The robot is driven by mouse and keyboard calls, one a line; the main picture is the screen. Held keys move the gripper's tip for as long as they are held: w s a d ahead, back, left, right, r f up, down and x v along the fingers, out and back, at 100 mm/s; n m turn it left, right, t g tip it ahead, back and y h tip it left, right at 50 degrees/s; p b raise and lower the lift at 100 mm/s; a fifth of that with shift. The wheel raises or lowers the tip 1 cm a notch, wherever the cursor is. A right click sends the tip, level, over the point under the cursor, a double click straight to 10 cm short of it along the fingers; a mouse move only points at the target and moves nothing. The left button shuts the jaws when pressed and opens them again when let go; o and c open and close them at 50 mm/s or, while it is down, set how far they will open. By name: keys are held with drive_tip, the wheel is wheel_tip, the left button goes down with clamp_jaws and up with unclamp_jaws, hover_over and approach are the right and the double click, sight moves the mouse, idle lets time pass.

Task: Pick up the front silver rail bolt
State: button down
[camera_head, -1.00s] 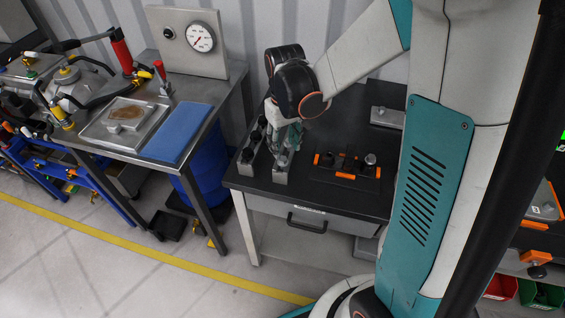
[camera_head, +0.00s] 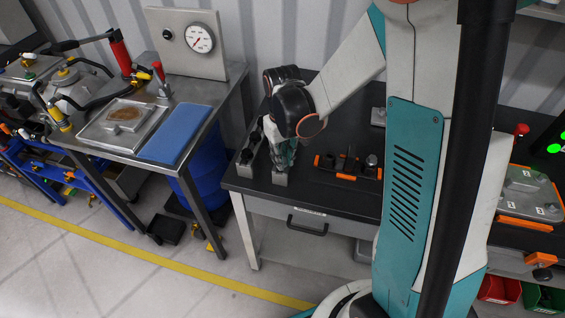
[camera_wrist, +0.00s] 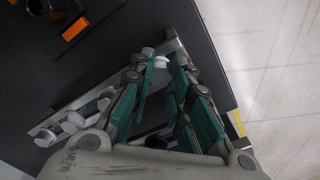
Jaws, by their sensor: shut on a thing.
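The silver rail (camera_wrist: 178,44) with bolts lies on the black worktop, and its front end shows in the head view (camera_head: 280,179). In the wrist view, my gripper (camera_wrist: 161,66) has its green fingers closed around a small silver bolt (camera_wrist: 159,61) near the end of the rail. The fingers hide part of this bolt. Further silver bolts (camera_wrist: 72,122) stand along the rail beyond the left finger. In the head view my gripper (camera_head: 284,158) points down over the rail, and the held bolt cannot be made out there.
A dark fixture with orange pieces (camera_head: 345,168) lies right of the rail on the worktop (camera_head: 330,205). Dark knobs (camera_head: 247,150) stand on a second rail to the left. A steel table (camera_head: 205,95) with a gauge and blue pad stands further left.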

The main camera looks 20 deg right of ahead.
drive_tip(key=shift+r, duration=0.1)
wheel_tip(320, 180, up, 20)
drive_tip(key=p, duration=0.5)
drive_tip(key=shift+r, duration=0.15)
